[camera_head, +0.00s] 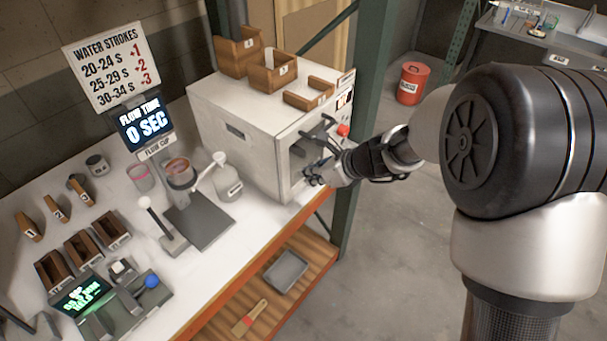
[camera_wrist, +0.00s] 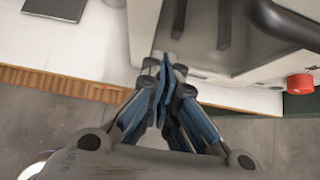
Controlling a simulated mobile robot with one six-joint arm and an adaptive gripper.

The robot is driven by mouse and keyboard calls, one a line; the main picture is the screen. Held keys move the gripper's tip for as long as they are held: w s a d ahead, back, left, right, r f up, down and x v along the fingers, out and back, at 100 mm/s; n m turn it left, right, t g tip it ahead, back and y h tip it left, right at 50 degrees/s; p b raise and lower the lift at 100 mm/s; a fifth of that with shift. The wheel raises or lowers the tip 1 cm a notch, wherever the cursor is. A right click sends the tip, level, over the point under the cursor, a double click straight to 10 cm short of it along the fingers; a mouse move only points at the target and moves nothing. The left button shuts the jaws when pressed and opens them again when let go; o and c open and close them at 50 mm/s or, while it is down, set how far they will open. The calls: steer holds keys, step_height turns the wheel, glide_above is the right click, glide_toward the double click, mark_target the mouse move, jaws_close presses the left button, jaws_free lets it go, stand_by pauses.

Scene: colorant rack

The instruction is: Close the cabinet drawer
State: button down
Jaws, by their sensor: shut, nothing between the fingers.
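The white cabinet (camera_head: 245,130) stands on the bench at the back right in the head view. Its front faces right and has a dark recess with a handle; the drawer is hard to make out, and I cannot tell how far it is out. My gripper (camera_head: 312,177) is at the lower part of this front, close to it. In the wrist view my gripper (camera_wrist: 166,75) is shut and empty, its fingertips together at the edge of the white cabinet front (camera_wrist: 142,30). Whether the tips touch it I cannot tell.
A red knob (camera_head: 343,130) sticks out of the cabinet front and shows in the wrist view (camera_wrist: 300,84). Wooden bins (camera_head: 272,68) stand on top. A green post (camera_head: 366,100) rises behind my gripper. A flow cup stand (camera_head: 200,220) is left.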

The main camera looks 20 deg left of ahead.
steer(key=p+v, duration=0.3)
steer(key=v, duration=0.8)
steer(key=shift+s+d+f, duration=0.2)
steer(key=shift+d+f, duration=0.1)
steer(key=shift+f, duration=0.05)
steer(key=s+d+r+n+h, duration=0.2)
steer(key=s+d+r+n, duration=0.65)
steer(key=s+n, duration=0.3)
steer(key=s+d+r+n+t+h, duration=0.1)
steer(key=s+d+r+n+h, duration=0.1)
steer(key=s+d+n+h, duration=0.4)
steer(key=s+d+n, duration=0.4)
steer(key=s+d, duration=0.3)
steer(key=d, duration=0.1)
steer(key=shift+s+d+t, duration=0.3)
steer(key=shift+s+d, duration=0.05)
steer(key=shift+d, duration=0.05)
steer(key=shift+a+n, duration=0.1)
steer(key=shift+n, duration=0.15)
